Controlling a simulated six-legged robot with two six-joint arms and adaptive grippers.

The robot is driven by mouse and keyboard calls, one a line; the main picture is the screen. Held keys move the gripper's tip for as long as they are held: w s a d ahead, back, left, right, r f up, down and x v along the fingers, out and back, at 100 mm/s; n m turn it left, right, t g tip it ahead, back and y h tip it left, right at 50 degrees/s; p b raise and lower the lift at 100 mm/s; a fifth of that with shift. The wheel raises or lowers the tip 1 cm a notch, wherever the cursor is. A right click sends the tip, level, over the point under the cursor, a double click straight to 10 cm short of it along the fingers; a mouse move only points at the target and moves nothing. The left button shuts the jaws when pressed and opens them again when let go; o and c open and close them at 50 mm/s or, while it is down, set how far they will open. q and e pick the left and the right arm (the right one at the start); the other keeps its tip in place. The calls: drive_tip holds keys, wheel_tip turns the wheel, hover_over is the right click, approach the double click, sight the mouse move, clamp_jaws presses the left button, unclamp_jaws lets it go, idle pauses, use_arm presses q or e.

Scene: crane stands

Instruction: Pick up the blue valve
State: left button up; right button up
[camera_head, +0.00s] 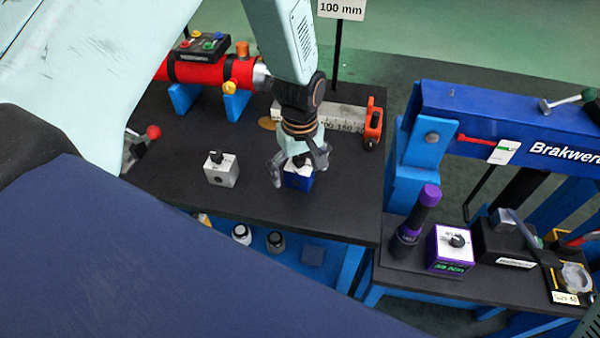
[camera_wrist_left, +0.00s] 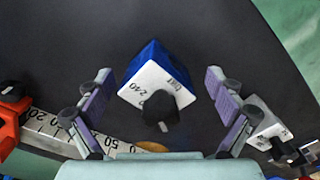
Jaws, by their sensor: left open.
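The blue valve (camera_head: 299,180) stands on the dark table top in the head view. It is a blue block with a white top face and a black knob. In the left wrist view the blue valve (camera_wrist_left: 152,85) lies between the fingers, with "240" and "bar" on its white face. My left gripper (camera_head: 300,172) is open around it from above in the head view. In the wrist view the left gripper's two fingers (camera_wrist_left: 160,105) are spread, with a gap on each side of the valve. My right gripper is not in view.
A grey-white valve block (camera_head: 221,169) with a black knob stands left of the blue valve. Behind lie a white ruler bar (camera_head: 345,119) with an orange-red end piece (camera_head: 373,124) and a red cylinder (camera_head: 205,72). A lower black bench at right holds a purple block (camera_head: 450,249) and purple torch (camera_head: 416,215).

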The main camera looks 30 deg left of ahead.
use_arm(q)
drive_tip(key=shift+w+a+f, duration=0.2)
drive_tip(key=shift+w+f, duration=0.1)
drive_tip(key=shift+w, duration=0.1)
drive_tip(key=c, duration=0.5)
drive_tip(key=shift+s+d+r, duration=0.15)
drive_tip(key=shift+s+r, duration=0.1)
drive_tip(key=c, duration=0.5)
drive_tip(key=shift+w+f, duration=0.15)
drive_tip(key=shift+w, duration=0.15)
drive_tip(key=c, duration=0.6)
drive_tip(key=shift+s, duration=0.15)
drive_tip(key=shift+c, duration=0.8)
drive_tip(key=shift+r, duration=0.25)
